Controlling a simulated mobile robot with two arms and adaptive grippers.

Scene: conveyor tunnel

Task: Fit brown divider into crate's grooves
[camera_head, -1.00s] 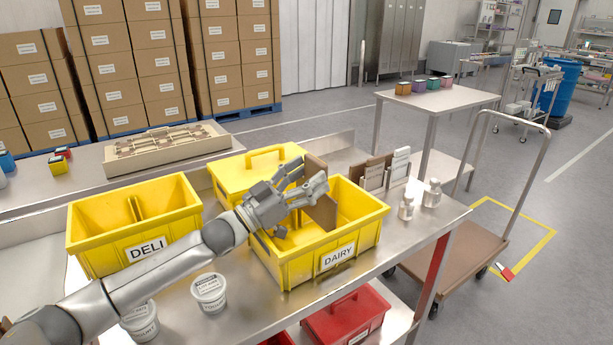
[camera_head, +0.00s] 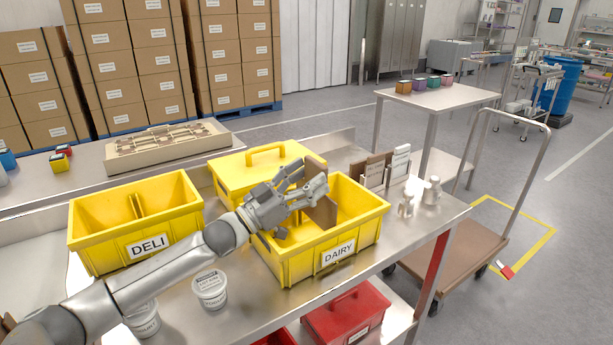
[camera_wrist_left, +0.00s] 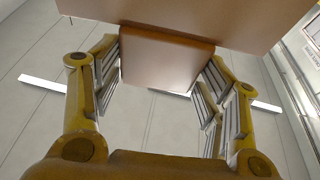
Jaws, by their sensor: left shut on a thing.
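The yellow DAIRY crate (camera_head: 301,262) stands on the steel table, open at the top. My left gripper (camera_head: 306,184) is over it, shut on the brown divider (camera_head: 322,211). The divider is upright, its lower part within the crate's outline near the middle; the fingers cover part of it. In the left wrist view the divider's tab (camera_wrist_left: 166,62) sits between the two fingers. The crate's grooves and the divider's bottom edge are hidden, so I cannot tell whether it is in the grooves. My right gripper is not in view.
A yellow DELI crate (camera_head: 110,256) with a divider stands left. A lidded yellow box (camera_head: 228,172) is behind. Brown and white panels (camera_head: 376,172) stand in a rack at right, near small white bottles (camera_head: 432,192). A white tub (camera_head: 210,290) stands in front.

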